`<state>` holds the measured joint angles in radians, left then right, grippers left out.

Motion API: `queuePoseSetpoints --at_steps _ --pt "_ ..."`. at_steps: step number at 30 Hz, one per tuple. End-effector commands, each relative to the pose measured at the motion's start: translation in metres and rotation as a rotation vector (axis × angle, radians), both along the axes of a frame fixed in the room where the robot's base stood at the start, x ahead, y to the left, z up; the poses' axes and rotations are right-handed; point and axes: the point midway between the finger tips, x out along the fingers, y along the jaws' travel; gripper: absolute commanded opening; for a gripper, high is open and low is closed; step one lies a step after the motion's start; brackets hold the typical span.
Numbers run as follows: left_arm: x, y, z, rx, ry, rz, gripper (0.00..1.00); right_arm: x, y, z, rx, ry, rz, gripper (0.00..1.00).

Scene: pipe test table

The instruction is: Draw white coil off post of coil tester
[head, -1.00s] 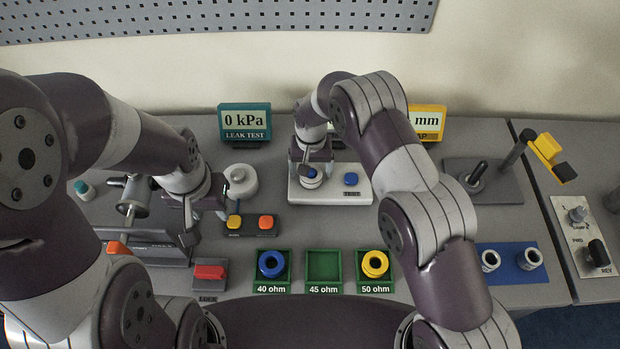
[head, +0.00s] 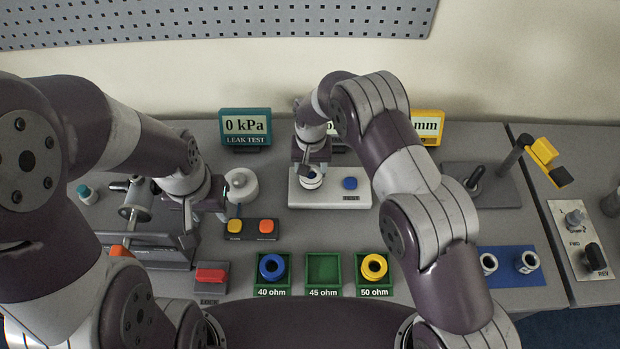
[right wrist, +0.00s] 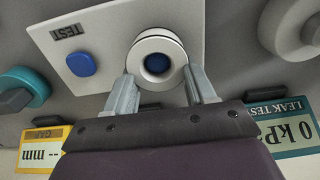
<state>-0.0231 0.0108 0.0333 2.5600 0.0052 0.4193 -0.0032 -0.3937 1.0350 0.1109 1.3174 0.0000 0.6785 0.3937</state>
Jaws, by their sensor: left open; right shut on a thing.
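The white coil (right wrist: 148,45) is a short ring around the blue post (right wrist: 157,63) of the coil tester. In the head view the coil (head: 312,184) is partly covered by my right gripper (head: 313,167). In the right wrist view, the fingers of my right gripper (right wrist: 163,90) are on both sides of the coil, shut on it. The coil tester (head: 330,196) is a white plate with a blue button (head: 350,183) right of the post. My left gripper (head: 205,226) is open and empty, beside the white round knob. How high the coil sits on the post is hard to tell.
Green trays in front hold a blue coil (head: 271,267) at 40 ohm and a yellow coil (head: 374,266) at 50 ohm. The 45 ohm tray (head: 323,281) is empty. A yellow and orange button box (head: 252,238) stands left of the tester. Leak test display (head: 246,126) stands behind.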

Motion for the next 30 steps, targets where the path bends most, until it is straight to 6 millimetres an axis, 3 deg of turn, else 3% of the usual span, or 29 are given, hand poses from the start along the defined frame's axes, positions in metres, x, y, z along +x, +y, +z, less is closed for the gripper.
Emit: queuePoseSetpoints --at_steps 21,30 --pt "0.0 0.0 0.024 0.0 0.0 0.0 0.43 0.0 0.0 0.037 0.0 0.0 0.0 0.16" --pt "0.0 0.0 0.023 0.0 0.0 0.0 0.43 0.0 0.0 0.038 0.0 0.0 0.0 0.16"
